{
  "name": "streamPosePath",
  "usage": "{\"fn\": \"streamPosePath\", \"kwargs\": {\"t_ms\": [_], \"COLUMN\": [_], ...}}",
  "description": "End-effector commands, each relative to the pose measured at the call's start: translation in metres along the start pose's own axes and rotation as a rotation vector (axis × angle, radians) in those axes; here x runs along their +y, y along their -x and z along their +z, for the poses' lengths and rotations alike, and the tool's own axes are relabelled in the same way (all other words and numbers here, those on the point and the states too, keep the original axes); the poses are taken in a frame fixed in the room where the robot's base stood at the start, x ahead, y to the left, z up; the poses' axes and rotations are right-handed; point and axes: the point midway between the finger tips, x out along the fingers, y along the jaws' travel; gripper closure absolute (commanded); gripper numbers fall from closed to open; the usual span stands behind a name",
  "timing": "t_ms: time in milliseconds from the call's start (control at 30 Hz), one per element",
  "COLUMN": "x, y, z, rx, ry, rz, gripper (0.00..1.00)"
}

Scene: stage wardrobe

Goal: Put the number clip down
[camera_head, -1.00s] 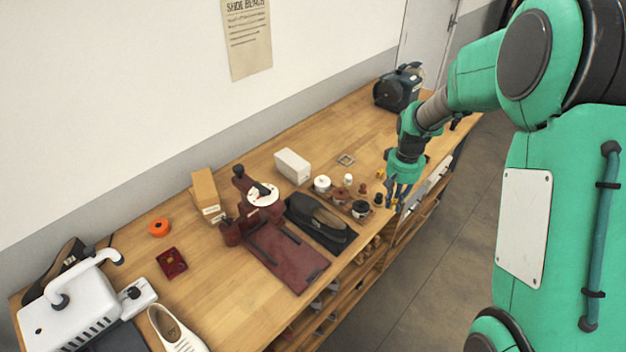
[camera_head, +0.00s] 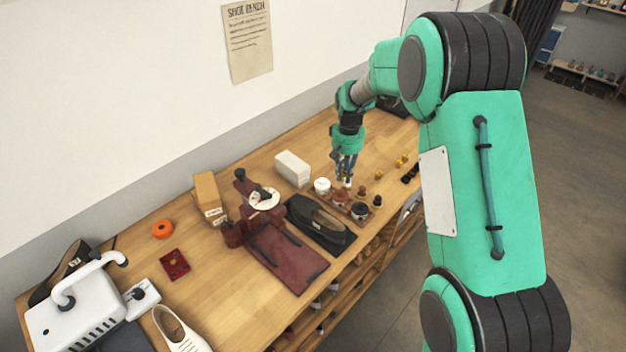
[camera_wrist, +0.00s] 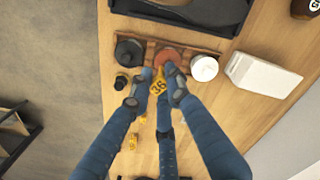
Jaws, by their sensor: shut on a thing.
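The number clip (camera_wrist: 157,87) is a small yellow piece marked "36". In the wrist view it sits between the fingertips of my gripper (camera_wrist: 160,88), which is shut on it. In the head view my gripper (camera_head: 346,180) hangs over the bench beside the jars, and the clip is too small to make out there. I cannot tell its exact height above the bench.
A white box (camera_head: 293,168), a white-lidded jar (camera_head: 322,185) and a dark jar (camera_head: 360,211) stand close by. A dark shoe on a tray (camera_head: 320,222) lies to the left. More yellow clips (camera_head: 402,160) lie on the bench to the right.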

Motion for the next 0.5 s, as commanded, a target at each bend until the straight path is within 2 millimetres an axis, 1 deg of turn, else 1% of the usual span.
{"fn": "streamPosePath", "kwargs": {"t_ms": [33, 167, 200, 267, 400, 500], "x": [-0.015, -0.050, -0.062, -0.079, -0.122, -0.152], "y": [0.001, 0.000, 0.000, -0.001, -0.003, -0.005], "z": [-0.012, -0.038, -0.045, -0.057, -0.079, -0.093], "rx": [0.000, -0.001, -0.001, 0.000, -0.001, 0.000], "ry": [0.017, 0.051, 0.062, 0.077, 0.113, 0.138], "rz": [0.000, 0.000, 0.000, -0.001, -0.001, -0.001], "gripper": [0.94, 0.94, 0.94, 0.94, 0.94, 0.94]}}
